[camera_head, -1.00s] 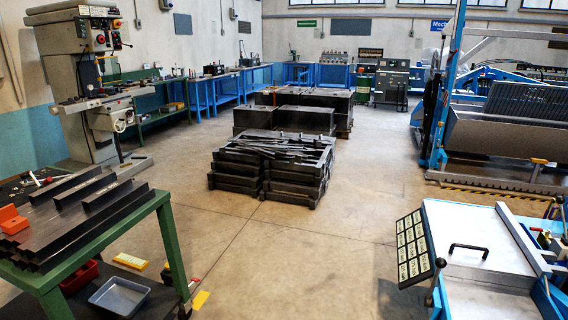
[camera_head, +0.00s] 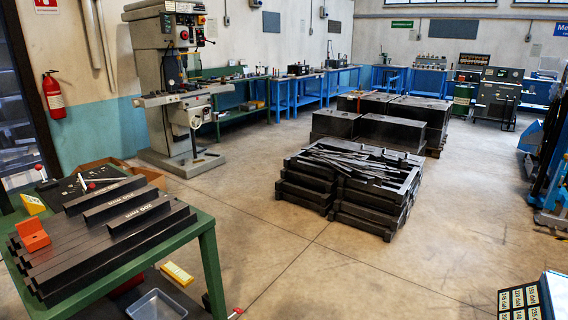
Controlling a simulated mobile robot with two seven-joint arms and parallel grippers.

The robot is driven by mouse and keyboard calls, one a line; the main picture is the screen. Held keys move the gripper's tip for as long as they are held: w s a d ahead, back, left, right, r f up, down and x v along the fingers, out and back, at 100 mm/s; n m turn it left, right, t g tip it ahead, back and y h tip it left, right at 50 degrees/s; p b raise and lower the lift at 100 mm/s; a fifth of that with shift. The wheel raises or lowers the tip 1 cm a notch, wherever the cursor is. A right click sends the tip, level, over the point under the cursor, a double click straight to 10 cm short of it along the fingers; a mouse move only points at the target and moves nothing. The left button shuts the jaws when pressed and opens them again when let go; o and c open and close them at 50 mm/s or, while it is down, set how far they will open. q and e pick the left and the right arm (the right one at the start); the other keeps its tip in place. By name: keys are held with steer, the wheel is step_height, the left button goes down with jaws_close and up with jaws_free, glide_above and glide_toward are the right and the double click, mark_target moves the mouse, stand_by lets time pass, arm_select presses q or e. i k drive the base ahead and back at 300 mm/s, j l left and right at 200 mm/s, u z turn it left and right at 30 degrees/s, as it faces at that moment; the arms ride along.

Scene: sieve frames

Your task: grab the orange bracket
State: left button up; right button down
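The orange bracket (camera_head: 33,234) is a small L-shaped block at the left of the head view. It rests on the left part of the dark steel bars (camera_head: 110,240) that lie on the green table (camera_head: 207,232). Its upright part stands at the back, and it is fully in sight. Neither of my grippers shows in the head view.
A yellow block (camera_head: 32,204) sits behind the bracket. A drill press (camera_head: 172,85) stands beyond the green table. Stacked black frames (camera_head: 350,180) stand mid-floor. Open floor lies between the table and the frames.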

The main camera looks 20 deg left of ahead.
mark_target(31, 232)
steer(key=i+u, duration=0.4)
steer(key=i, duration=0.7)
steer(key=i+j+z, duration=0.25)
steer(key=i, duration=0.75)
steer(key=l+z, duration=0.1)
steer(key=z, duration=7.55)
